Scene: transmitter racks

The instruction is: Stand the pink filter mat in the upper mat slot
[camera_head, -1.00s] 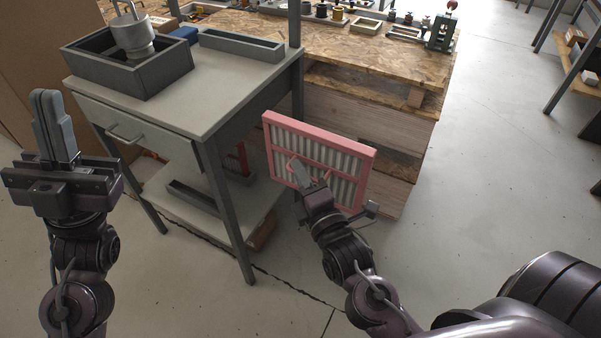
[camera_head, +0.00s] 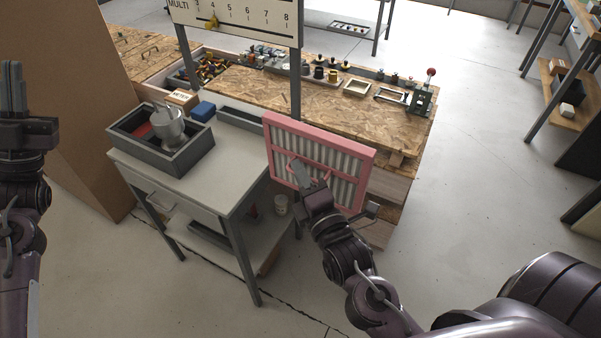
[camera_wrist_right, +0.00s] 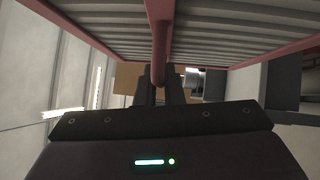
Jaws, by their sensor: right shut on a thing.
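The pink filter mat (camera_head: 345,146) has a pink frame with pale pleats and a middle bar. It is held up in front of the wooden workbench in the head view, tilted slightly. My right gripper (camera_head: 307,178) is shut on its pink handle, which also shows between the fingers in the right wrist view (camera_wrist_right: 160,72). The mat (camera_wrist_right: 215,22) fills the top of that view. My left gripper (camera_head: 12,92) is at the far left edge, pointing up, empty and away from everything, with its fingers close together. I cannot make out the upper mat slot in these views.
A grey table (camera_head: 205,178) stands left of the mat, with a dark box (camera_head: 178,160) holding a metal vessel on top and a lower shelf below. The wooden workbench (camera_head: 330,105) behind carries several small parts.

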